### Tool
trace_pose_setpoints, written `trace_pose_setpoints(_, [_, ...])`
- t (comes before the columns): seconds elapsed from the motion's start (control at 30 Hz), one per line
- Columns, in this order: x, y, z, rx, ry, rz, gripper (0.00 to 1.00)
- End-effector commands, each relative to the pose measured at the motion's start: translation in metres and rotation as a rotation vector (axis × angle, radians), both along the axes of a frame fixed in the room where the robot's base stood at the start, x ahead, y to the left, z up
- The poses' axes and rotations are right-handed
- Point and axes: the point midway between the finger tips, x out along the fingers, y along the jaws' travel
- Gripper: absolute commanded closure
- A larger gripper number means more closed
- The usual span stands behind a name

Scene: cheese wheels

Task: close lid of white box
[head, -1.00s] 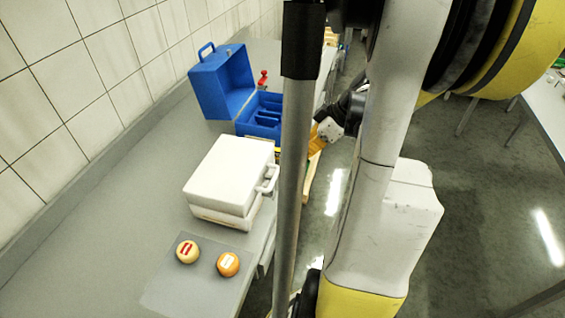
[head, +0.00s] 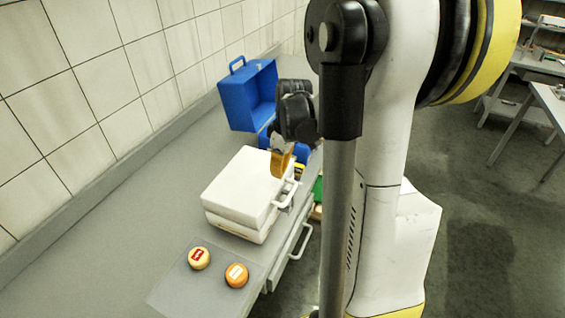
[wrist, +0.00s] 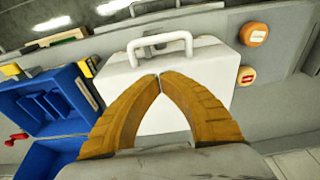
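The white box (head: 240,188) stands on the grey counter in the head view. Its lid lies over the base, with a thin seam showing between them at the front. In the wrist view the box's white lid (wrist: 203,75) and its white handle (wrist: 160,45) lie beyond my fingers. My gripper (head: 279,172) is over the box's far right edge in the head view. In the wrist view the yellow-orange fingertips of my gripper (wrist: 159,75) meet at the tips, with nothing seen between them. Whether the fingers touch the lid I cannot tell.
An open blue box (head: 245,98) stands behind the white box, partly hidden by my arm. Two cheese wheels, one pale (head: 199,258) and one orange (head: 236,275), lie on a grey mat (head: 180,290) in front. A tiled wall borders the counter's left side.

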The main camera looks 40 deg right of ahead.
Motion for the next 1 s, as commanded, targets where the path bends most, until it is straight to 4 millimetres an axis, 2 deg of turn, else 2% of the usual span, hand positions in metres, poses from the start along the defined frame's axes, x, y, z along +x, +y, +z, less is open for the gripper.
trace_pose_setpoints(0.03, [0.002,0.000,-0.013,0.000,0.000,0.001,1.00])
trace_pose_setpoints(0.1, [0.000,-0.001,-0.025,0.000,0.000,-0.001,1.00])
trace_pose_setpoints(0.3, [-0.015,-0.007,-0.044,0.000,0.000,-0.001,1.00])
trace_pose_setpoints(0.8, [-0.020,-0.009,-0.050,0.000,0.000,-0.001,1.00])
trace_pose_setpoints(1.0, [-0.027,-0.012,-0.071,0.000,0.000,-0.001,1.00])
